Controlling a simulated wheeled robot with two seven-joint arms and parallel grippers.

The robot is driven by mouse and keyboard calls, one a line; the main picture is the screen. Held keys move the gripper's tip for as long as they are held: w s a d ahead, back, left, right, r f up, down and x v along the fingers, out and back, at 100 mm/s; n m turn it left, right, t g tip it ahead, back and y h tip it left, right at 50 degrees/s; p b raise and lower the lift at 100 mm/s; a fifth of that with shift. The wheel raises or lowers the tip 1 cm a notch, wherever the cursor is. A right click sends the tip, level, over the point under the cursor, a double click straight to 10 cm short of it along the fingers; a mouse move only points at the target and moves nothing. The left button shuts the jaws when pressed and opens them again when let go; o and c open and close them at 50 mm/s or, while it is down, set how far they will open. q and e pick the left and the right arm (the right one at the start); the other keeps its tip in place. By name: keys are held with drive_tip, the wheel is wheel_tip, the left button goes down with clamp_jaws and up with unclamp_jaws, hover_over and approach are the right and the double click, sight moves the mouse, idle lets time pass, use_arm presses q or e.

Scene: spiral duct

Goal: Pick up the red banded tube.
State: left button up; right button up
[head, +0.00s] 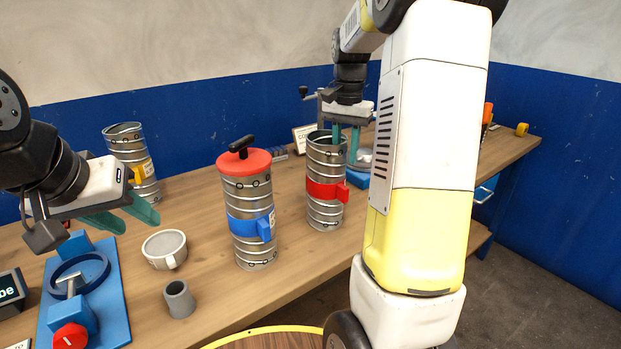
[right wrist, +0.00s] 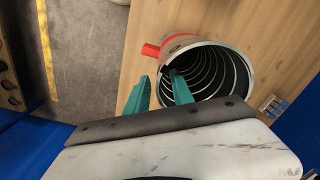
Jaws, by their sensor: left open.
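The red banded tube (head: 325,205) is a ribbed metal spiral duct standing upright and open-topped on the bench, with a red band and a red tab. In the right wrist view I look into the tube (right wrist: 235,75) from above. My right gripper (head: 346,140) is at its rim, pointing down. One finger is inside the mouth and the other outside the wall, with a gap between the fingers (right wrist: 160,92). My left gripper (head: 122,215) is open and empty at the left, above the blue fixture, away from the tube.
A blue-banded tube with a red lid (head: 244,165) stands just left of the red banded one. A yellow-banded tube (head: 128,150) stands behind left. A cup (head: 164,249), a grey cylinder (head: 179,299) and a blue fixture (head: 112,300) occupy the front left.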

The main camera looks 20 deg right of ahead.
drive_tip(key=shift+f, duration=1.25)
clamp_jaws()
drive_tip(key=shift+r, duration=0.1)
idle(0.3)
